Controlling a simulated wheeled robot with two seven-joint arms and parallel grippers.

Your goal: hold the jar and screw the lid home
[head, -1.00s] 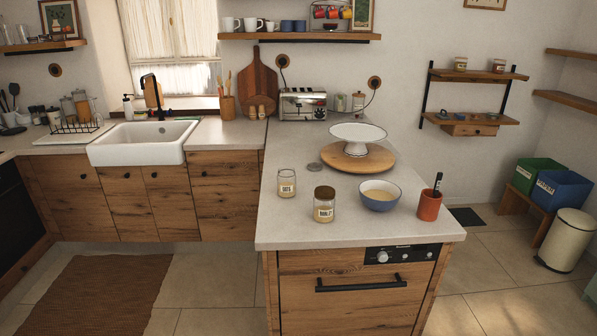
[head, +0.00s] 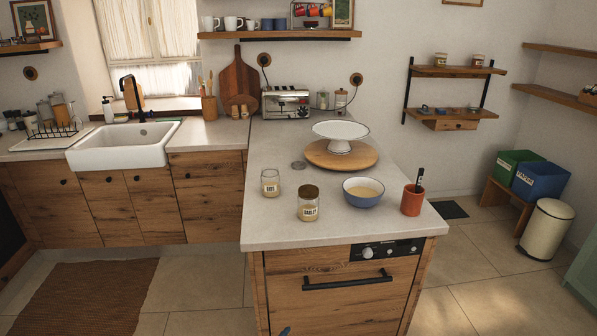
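An open glass jar (head: 270,184) with a pale label that seems to read OATS stands upright on the counter, with no lid on it. A flat grey disc (head: 298,165), which looks like a lid, lies on the counter behind it. A second jar (head: 308,206), with a dark lid on and a label that seems to read BARLEY, stands in front and to the right. Neither of my grippers can be made out. A small blue piece shows at the bottom edge, too cut off to identify.
A blue bowl (head: 363,192) and an orange pot (head: 412,200) with a dark-handled tool stand right of the jars. A white cake stand (head: 340,132) sits on a round wooden board (head: 325,154) behind. The counter (head: 262,230) is clear at its front left.

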